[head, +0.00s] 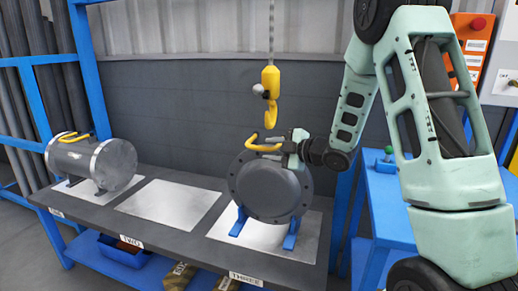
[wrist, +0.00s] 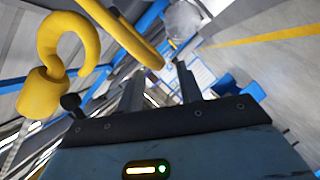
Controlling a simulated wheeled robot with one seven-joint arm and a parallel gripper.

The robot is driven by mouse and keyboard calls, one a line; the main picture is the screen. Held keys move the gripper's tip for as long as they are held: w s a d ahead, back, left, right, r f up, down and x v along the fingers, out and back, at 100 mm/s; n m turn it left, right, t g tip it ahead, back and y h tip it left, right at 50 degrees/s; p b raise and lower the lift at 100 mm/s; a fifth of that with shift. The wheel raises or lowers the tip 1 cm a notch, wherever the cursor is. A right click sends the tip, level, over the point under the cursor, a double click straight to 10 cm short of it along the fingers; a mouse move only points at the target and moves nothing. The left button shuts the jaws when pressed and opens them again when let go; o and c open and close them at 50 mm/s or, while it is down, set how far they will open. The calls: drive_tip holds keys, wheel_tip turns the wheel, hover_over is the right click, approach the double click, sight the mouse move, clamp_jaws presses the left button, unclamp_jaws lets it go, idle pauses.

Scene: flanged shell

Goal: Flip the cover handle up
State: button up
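The dark round flanged cover (head: 272,190) faces me on blue supports (head: 290,236) at the bay labelled THREE. Its yellow handle (head: 262,148) shows at the top edge, with one end bent upward. My gripper (head: 272,147) reaches in from the right at the handle. In the wrist view the fingers of my gripper (wrist: 159,76) are apart with a clear gap between them. The yellow handle (wrist: 122,32) runs down from the top and ends near the gap. I cannot tell whether it touches a finger. My gripper hides part of the handle's right side.
A yellow crane hook (head: 270,82) hangs just above my gripper; it is large in the wrist view (wrist: 68,45). A grey cylinder (head: 95,160) with a yellow handle lies at the left of the bench. The middle plate (head: 170,202) is bare. A blue table (head: 392,205) stands right.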

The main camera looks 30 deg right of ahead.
sight(265, 149)
drive_tip(key=shift+x, duration=2.65)
clamp_jaws()
